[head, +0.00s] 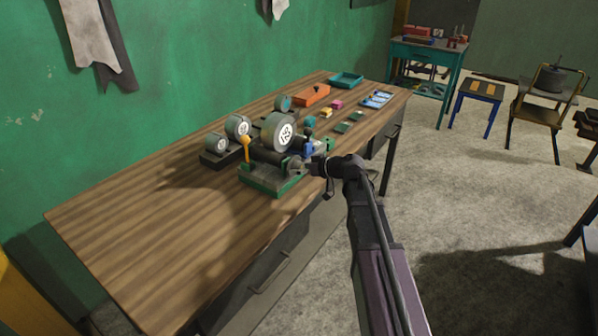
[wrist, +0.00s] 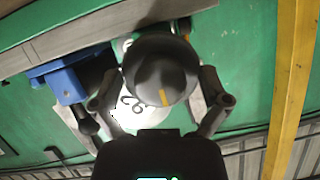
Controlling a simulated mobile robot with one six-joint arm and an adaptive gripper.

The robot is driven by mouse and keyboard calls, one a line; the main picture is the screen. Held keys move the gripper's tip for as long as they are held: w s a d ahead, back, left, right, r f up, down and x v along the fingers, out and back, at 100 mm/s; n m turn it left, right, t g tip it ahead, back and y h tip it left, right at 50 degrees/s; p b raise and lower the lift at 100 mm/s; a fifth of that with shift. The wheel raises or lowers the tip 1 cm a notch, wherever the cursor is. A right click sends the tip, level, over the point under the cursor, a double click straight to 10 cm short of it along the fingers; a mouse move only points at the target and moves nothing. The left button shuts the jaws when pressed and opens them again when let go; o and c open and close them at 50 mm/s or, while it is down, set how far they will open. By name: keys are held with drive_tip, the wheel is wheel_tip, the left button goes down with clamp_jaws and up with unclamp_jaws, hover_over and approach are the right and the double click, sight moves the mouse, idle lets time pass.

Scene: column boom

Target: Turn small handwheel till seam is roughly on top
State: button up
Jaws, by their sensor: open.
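The small handwheel (wrist: 158,68) is a dark grey round knob in the middle of the wrist view. A short orange-yellow seam mark (wrist: 165,97) shows on its face, toward the lower edge in that picture, on the side of the white numbered dial (wrist: 128,103). My gripper (wrist: 160,85) is open, with one finger on each side of the handwheel; I cannot tell whether either finger touches it. In the head view my gripper (head: 318,167) is at the right end of the green-based machine (head: 272,181). The handwheel is small there and its seam cannot be made out.
The machine stands on a wooden workbench (head: 140,220) with a yellow-topped lever (head: 246,148) at its front left. Gauges (head: 237,126), an orange box (head: 311,95) and small blocks lie behind it. A blue part (wrist: 62,82) is left of the handwheel in the wrist view. The bench's left part is clear.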

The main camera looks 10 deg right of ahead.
drive_tip(key=c, duration=1.1)
drive_tip(key=shift+r, duration=0.1)
drive_tip(key=shift+w+m, duration=0.1)
drive_tip(key=shift+m, duration=0.2)
drive_tip(key=m+g+y+b, duration=0.1)
drive_tip(key=m+y, duration=0.1)
drive_tip(key=shift+m+b, duration=0.3)
drive_tip(key=shift+m, duration=0.1)
drive_tip(key=m+g+y+b, duration=0.1)
drive_tip(key=m+y+b, duration=0.1)
drive_tip(key=m, duration=0.2)
drive_tip(key=shift+a+b, duration=0.1)
drive_tip(key=shift+b, duration=0.25)
drive_tip(key=m+y+b, duration=0.2)
drive_tip(key=m+b, duration=0.1)
drive_tip(key=m, duration=0.2)
drive_tip(key=m+y+b, duration=0.1)
drive_tip(key=m, duration=0.1)
drive_tip(key=m+t+b, duration=0.1)
drive_tip(key=m, duration=0.2)
drive_tip(key=shift+y+b, duration=0.35)
drive_tip(key=shift+y, duration=0.05)
drive_tip(key=shift+r, duration=0.1)
